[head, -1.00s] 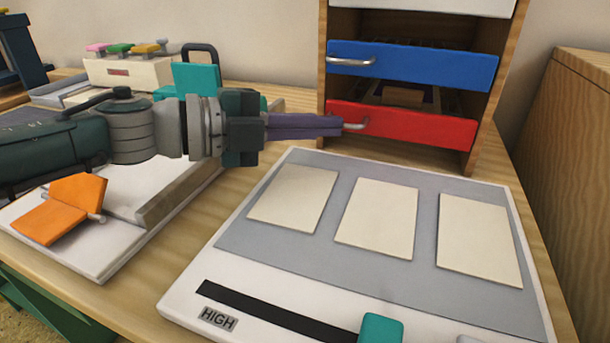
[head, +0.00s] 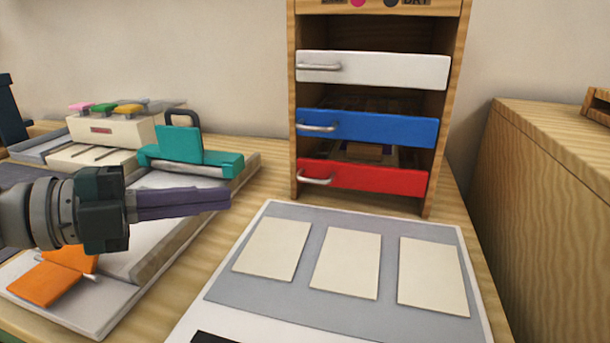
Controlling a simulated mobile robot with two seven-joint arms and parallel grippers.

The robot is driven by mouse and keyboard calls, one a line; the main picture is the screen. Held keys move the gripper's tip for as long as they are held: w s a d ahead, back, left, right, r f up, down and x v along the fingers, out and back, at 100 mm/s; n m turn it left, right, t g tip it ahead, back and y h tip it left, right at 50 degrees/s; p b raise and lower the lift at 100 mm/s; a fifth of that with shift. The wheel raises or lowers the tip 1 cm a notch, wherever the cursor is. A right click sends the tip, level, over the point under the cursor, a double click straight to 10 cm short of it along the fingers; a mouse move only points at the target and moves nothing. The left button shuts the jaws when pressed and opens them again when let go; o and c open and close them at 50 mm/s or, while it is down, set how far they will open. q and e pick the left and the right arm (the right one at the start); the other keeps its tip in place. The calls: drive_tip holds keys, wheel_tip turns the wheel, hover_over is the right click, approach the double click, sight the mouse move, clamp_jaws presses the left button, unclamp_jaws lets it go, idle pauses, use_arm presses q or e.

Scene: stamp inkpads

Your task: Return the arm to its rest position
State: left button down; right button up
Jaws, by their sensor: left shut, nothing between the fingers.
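My left gripper (head: 228,198) comes in from the left of the head view. Its purple fingers are together with nothing between them. It hangs over the white board with the teal handled tool (head: 190,160) and the orange piece (head: 45,284), apart from the drawer cabinet. The cabinet holds a white drawer (head: 375,70), a blue drawer (head: 380,129) and a red drawer (head: 375,178), each with a metal handle at its left. The drawers stick out somewhat. My right gripper is not in view.
A grey-and-white panel (head: 325,225) with three cream cards (head: 346,263) lies in front of the cabinet. A cream block (head: 105,129) with coloured tabs stands at the back left. A wooden box (head: 550,200) stands at the right. Bare table shows between the board and panel.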

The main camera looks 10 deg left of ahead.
use_arm(q)
wheel_tip(320, 180, up, 14)
drive_tip(key=s+n+t+y+p, duration=0.1)
drive_tip(key=n+t+y+p, duration=0.3)
drive_tip(key=n+y+p, duration=0.95)
drive_tip(key=s+r+n+g+h+p, duration=0.1)
drive_tip(key=s+r+n+g+p, duration=0.25)
drive_tip(key=s+p, duration=0.35)
drive_tip(key=s+d+r+n+g+p, duration=0.15)
drive_tip(key=s+n+g+p, duration=0.25)
drive_tip(key=s, duration=0.5)
drive_tip(key=s+r+n+g+h+p, duration=0.1)
drive_tip(key=s+r+n+g+p, duration=0.25)
drive_tip(key=s+p, duration=0.35)
wheel_tip(320, 180, up, 35)
drive_tip(key=p, duration=3.4)
drive_tip(key=shift+a+y+p, duration=0.25)
drive_tip(key=shift+y+p, duration=0.1)
